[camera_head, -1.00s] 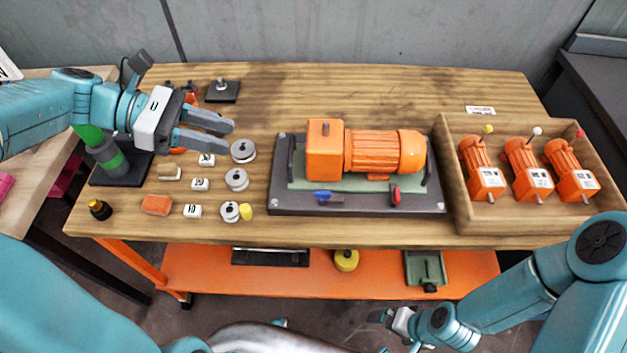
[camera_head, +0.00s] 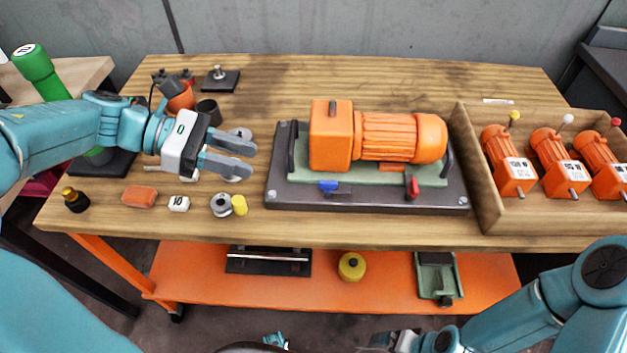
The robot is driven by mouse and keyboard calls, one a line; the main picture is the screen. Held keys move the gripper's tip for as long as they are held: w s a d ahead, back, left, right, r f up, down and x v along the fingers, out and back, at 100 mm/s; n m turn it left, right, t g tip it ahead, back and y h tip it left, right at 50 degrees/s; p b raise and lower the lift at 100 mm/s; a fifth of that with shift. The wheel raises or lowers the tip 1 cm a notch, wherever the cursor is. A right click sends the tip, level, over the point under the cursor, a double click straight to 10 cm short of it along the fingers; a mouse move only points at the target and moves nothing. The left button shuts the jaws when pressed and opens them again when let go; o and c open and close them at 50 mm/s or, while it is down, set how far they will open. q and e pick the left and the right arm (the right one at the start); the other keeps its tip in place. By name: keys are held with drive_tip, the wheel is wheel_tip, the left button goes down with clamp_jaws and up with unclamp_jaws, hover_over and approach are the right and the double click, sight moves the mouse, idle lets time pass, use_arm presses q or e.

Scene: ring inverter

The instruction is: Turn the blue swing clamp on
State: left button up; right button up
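The blue swing clamp (camera_head: 328,186) is a small blue lever at the front edge of the dark fixture plate (camera_head: 370,203), left of the red clamp (camera_head: 413,187). An orange motor (camera_head: 380,137) lies on the green pad of this plate, behind the clamps. My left gripper (camera_head: 250,158) is open, with its fingers pointing right, left of the plate and above the table. It is apart from the blue clamp and nothing shows between its fingers. My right gripper (camera_head: 382,341) is low at the bottom edge, below the table front, small and partly cut off.
A wooden tray (camera_head: 480,180) on the right holds several orange motors. A lower orange shelf (camera_head: 320,284) holds a yellow weight (camera_head: 352,266).

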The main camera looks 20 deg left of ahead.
sight(335, 189)
use_arm(q)
drive_tip(key=b+x, duration=0.1)
drive_tip(key=x, duration=1.2)
drive_tip(key=shift+d+f, duration=0.15)
drive_tip(key=shift+d, duration=0.05)
drive_tip(key=shift+c, duration=0.3)
clamp_jaws()
